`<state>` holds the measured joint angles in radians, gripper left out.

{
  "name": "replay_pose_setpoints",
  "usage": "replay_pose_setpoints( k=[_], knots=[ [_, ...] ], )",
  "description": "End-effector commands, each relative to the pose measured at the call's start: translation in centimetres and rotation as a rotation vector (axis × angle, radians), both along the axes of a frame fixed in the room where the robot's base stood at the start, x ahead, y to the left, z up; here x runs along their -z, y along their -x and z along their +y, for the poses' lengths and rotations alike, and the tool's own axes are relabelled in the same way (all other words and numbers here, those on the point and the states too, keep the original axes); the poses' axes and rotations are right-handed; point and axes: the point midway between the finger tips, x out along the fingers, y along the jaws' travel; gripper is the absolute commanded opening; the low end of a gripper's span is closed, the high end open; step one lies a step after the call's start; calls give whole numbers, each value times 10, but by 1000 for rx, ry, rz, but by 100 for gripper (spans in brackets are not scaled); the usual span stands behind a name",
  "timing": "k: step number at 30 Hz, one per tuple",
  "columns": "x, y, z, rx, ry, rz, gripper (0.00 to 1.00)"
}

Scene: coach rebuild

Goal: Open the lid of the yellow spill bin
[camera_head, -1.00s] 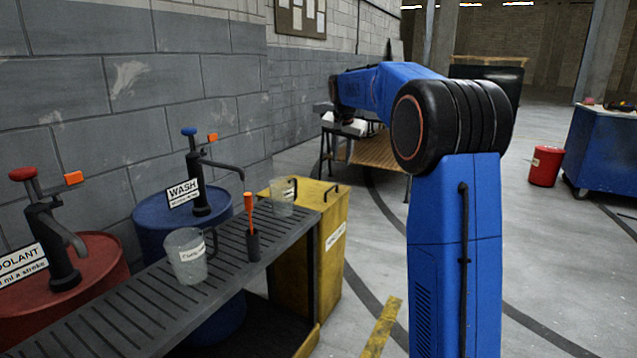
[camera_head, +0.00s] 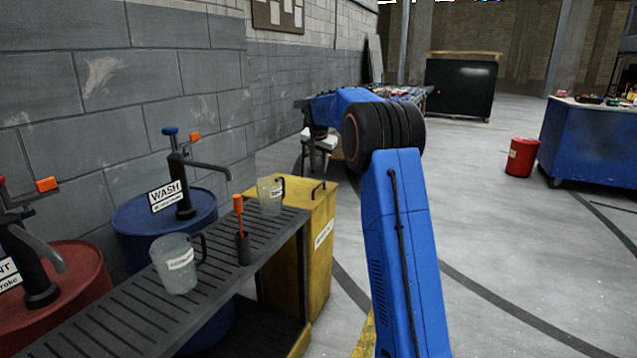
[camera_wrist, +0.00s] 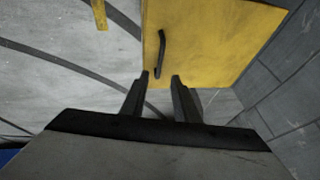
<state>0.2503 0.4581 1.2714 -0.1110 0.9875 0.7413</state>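The yellow spill bin (camera_head: 322,250) stands at the far end of the slatted bench in the head view. Its lid (camera_head: 308,199) looks closed and flat, with a dark bar handle (camera_head: 318,190) near its right edge. In the wrist view the yellow lid (camera_wrist: 215,40) fills the upper right, and the handle (camera_wrist: 162,45) runs lengthwise near its left edge. My gripper (camera_wrist: 161,77) is open, its two dark fingers apart. The near end of the handle appears between the fingertips in the picture; I see no grip on it, and the height gap is unclear.
The slatted bench (camera_head: 140,310) holds two clear jugs (camera_head: 176,268) (camera_head: 270,197) and an orange-handled tool (camera_head: 240,225). Blue (camera_head: 135,225) and red (camera_head: 85,270) drums with pumps stand along the block wall. A red bucket (camera_head: 521,158) and blue cabinet (camera_head: 585,140) are right. Floor between is open.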

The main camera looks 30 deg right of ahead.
Motion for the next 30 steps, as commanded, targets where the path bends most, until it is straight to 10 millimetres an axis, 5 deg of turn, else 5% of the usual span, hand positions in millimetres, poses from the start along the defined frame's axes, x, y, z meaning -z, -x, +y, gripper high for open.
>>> replay_pose_setpoints(
  k=[15,30],
  knots=[
    [76,-31,-16,0,0,1,28],
    [88,-36,-18,0,0,0,28]
  ],
)
